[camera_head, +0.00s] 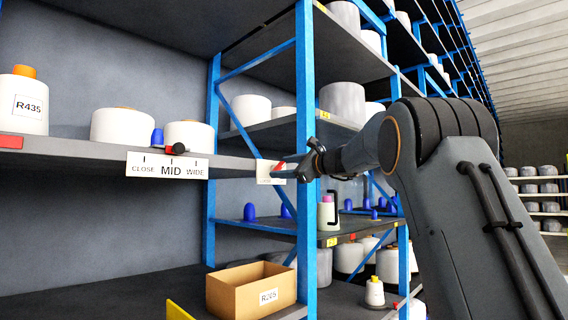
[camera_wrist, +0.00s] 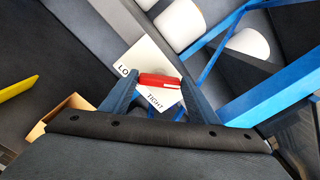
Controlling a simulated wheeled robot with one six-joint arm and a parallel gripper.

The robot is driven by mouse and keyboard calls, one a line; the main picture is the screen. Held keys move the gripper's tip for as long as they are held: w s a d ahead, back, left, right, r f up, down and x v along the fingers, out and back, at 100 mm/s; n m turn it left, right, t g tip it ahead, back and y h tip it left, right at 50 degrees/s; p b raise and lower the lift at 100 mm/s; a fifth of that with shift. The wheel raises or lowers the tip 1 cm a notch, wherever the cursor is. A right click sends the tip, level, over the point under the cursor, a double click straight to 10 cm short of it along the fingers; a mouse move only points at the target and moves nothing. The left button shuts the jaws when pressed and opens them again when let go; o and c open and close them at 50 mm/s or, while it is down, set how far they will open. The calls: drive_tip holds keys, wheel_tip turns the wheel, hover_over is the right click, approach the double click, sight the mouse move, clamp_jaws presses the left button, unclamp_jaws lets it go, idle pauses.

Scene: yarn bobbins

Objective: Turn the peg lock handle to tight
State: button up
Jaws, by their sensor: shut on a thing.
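The peg lock handle is a small red bar (camera_wrist: 158,80) with a white mark, in front of a white label plate (camera_wrist: 148,56). In the wrist view, the plate reads "TIGHT" below the handle and a partly hidden word starting "LO" to its left. My gripper (camera_wrist: 160,84) is shut on the handle, one finger at each end. In the head view, the handle (camera_head: 279,168) and its plate (camera_head: 264,172) are at the shelf edge beside the blue post, with my gripper (camera_head: 287,170) reaching in from the right. Which word the handle points to is unclear.
A blue rack post (camera_head: 306,120) stands close to my gripper. The left shelf bears white bobbins (camera_head: 122,126) and a CLOSE/MID/WIDE plate (camera_head: 167,166) with a black-and-red knob (camera_head: 176,149). A cardboard box (camera_head: 249,289) labelled R205 sits below.

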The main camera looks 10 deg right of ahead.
drive_tip(key=m+p, duration=0.3)
drive_tip(key=m, duration=0.1)
drive_tip(key=shift+d, duration=0.1)
drive_tip(key=shift+m, duration=0.5)
drive_tip(key=shift+f+m+p, duration=0.1)
drive_tip(key=shift+m+p, duration=0.2)
drive_tip(key=o, duration=1)
drive_tip(key=shift+o, duration=0.2)
drive_tip(key=b+v, duration=0.3)
drive_tip(key=v, duration=0.5)
drive_tip(key=shift+w, duration=0.1)
